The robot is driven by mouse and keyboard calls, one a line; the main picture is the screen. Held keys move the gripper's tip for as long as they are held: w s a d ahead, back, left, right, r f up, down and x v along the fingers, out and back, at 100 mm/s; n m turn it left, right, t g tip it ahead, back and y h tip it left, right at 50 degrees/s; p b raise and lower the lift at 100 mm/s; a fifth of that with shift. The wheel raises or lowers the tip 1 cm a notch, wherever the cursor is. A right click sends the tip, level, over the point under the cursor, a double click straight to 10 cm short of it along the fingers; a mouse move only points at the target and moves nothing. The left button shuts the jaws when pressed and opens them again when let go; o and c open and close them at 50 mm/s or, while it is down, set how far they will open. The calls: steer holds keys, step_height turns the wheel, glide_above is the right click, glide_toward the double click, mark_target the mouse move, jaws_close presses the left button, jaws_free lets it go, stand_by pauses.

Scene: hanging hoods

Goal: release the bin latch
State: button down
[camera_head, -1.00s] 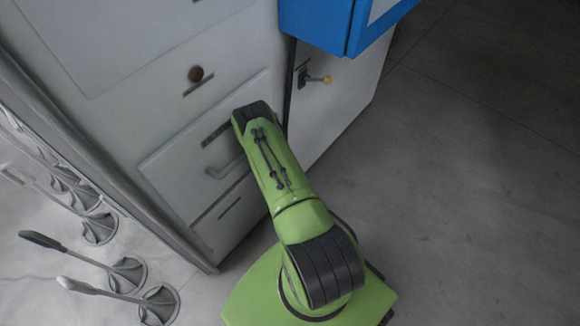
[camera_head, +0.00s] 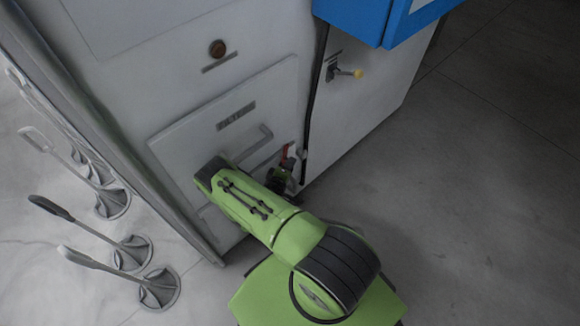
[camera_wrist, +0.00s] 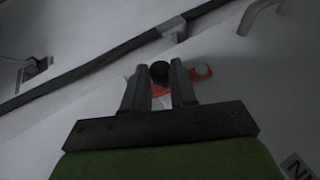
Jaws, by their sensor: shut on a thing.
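The bin latch is a red lever piece with a black knob (camera_wrist: 160,72), close to the pale bin front. Its red body (camera_wrist: 203,73) shows behind and right of my fingers in the wrist view. My gripper (camera_wrist: 158,68) has one finger on each side of the black knob and is shut on it. In the head view a bit of the red latch (camera_head: 285,150) shows at the lower right of the bin front (camera_head: 190,145). My gripper (camera_head: 282,178) is just below it there, partly hidden by my green arm.
A bar handle (camera_head: 252,145) sticks out of the bin front. Several long-handled levers (camera_head: 110,250) stand at left. The floor at right (camera_head: 480,200) is clear.

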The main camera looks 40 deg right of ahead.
steer(key=shift+f, duration=0.1)
steer(key=c, duration=0.9)
jaws_free()
steer(key=p+v, duration=0.5)
steer(key=v, duration=1)
steer(key=shift+s+a+r+p, duration=0.2)
steer(key=shift+a+p, duration=0.05)
steer(key=shift+p, duration=0.05)
